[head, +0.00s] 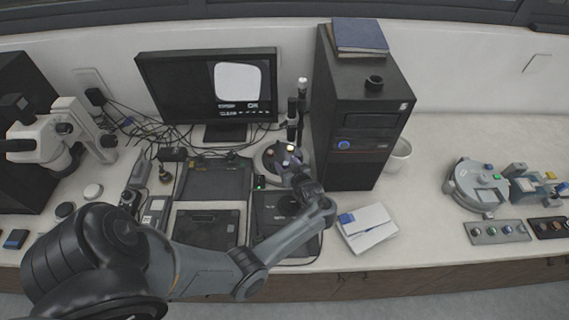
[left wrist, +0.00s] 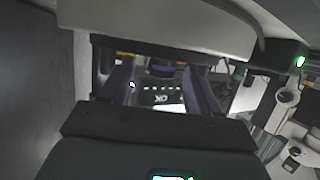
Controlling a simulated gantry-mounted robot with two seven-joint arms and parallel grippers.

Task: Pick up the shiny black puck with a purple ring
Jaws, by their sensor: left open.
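My left arm reaches from the lower left of the head view to the round grey device (head: 268,160) in front of the monitor. My left gripper (head: 297,170) is over the right side of this device. In the left wrist view the left gripper (left wrist: 160,88) is open, with one finger on each side. A dark piece with a purple band (left wrist: 162,70) shows between the fingers; it looks like the puck, but its outline is partly hidden. I cannot tell whether the fingers touch it. In the head view I cannot make out the puck near the gripper. My right gripper is not in view.
A monitor (head: 208,90) stands behind the device and a black tower (head: 360,125) close to its right. Black trays (head: 213,182) lie to the left. A white box (head: 367,228) lies at the front.

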